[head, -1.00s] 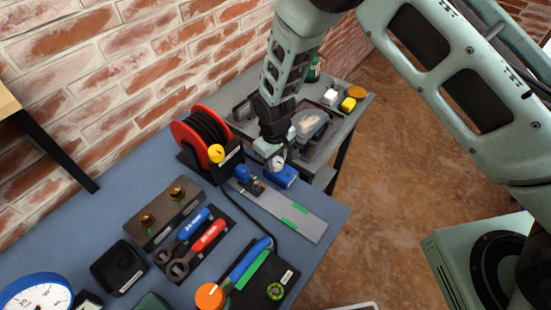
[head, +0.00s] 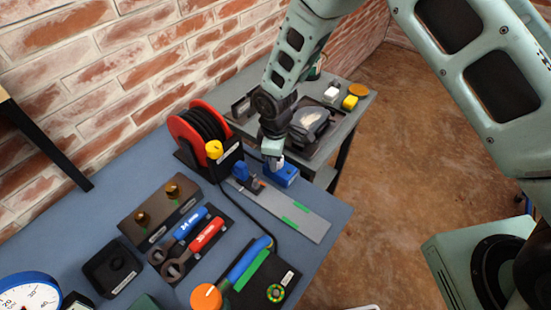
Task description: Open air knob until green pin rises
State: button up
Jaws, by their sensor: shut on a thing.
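My gripper (head: 275,163) points down at the far end of the blue workbench and is shut at a small blue block (head: 286,175). The fingertips meet the block's left top side; the exact part between them is too small to make out. The block sits beside the far end of a grey plate (head: 290,211) with green marks. A smaller blue fitting (head: 241,171) stands just left of it. A yellow knob (head: 214,149) is on the hose reel's front, and an orange knob (head: 206,298) is at the near edge. I cannot tell which is the air knob. No green pin can be made out.
A red hose reel (head: 196,127) stands close left of my gripper. Wrenches with blue and red handles (head: 207,235), a brass-knobbed block (head: 139,218) and a gauge (head: 28,298) are nearer. A grey side table (head: 349,127) lies beyond. A brick wall runs along the left.

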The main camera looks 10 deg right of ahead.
jog(key=n, duration=0.5)
jog(key=shift+b, duration=0.35)
jog(key=n, duration=0.5)
jog(key=shift+n, duration=0.3)
jog(key=o, duration=1)
jog(key=shift+s, duration=0.1)
jog(key=shift+r, duration=0.1)
notch_tip(320, 180, up, 17)
jog(key=shift+s+d+r+b, duration=0.15)
jog(key=shift+b, duration=0.75)
